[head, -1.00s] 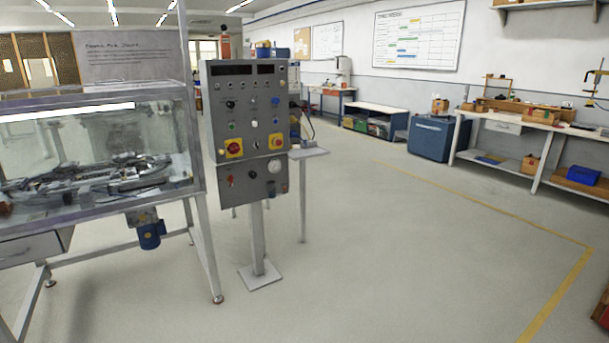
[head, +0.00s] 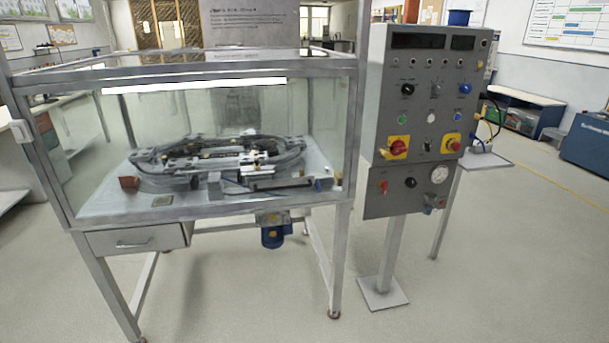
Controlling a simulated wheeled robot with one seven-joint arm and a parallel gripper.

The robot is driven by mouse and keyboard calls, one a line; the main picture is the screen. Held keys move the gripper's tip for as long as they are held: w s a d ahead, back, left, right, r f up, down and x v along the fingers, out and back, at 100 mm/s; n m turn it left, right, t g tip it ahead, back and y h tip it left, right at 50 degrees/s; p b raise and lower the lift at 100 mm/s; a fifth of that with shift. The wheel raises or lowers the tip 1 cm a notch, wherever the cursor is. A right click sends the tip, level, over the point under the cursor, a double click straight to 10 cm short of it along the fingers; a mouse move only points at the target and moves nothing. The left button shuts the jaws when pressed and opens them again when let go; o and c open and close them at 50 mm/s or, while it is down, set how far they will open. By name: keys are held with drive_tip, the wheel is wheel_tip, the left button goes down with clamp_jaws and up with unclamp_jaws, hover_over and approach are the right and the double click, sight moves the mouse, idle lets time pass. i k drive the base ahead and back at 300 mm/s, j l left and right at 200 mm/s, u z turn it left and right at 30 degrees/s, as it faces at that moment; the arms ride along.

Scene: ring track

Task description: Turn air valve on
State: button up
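A grey control panel (head: 425,105) stands on a post right of centre in the head view. Its lower plate (head: 372,205) carries a small red handle (head: 384,187), a black knob (head: 411,183), a round white gauge (head: 439,174) and a small fitting with blue and red parts (head: 434,202). Which of these is the air valve, and its setting, I cannot tell at this size. Above them are a red rotary switch on a yellow plate (head: 397,148) and a red button on yellow (head: 451,143). My gripper is not in view.
A glass-walled case on metal legs (head: 215,208) holds a ring track (head: 220,155) left of the panel. The panel's foot plate (head: 383,294) rests on the floor. A small side table (head: 487,161) stands behind it at right. Floor in front and at right is clear.

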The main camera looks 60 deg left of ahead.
sight(383, 185)
drive_tip(key=u, duration=1.25)
drive_tip(key=i+l, duration=0.25)
drive_tip(key=i, duration=0.25)
drive_tip(key=i+l, duration=0.25)
drive_tip(key=i, duration=0.2)
drive_tip(key=i+l, duration=0.25)
drive_tip(key=i, duration=0.25)
drive_tip(key=i+l, duration=0.25)
drive_tip(key=i, duration=0.2)
drive_tip(key=i+l, duration=0.25)
drive_tip(key=i, duration=0.25)
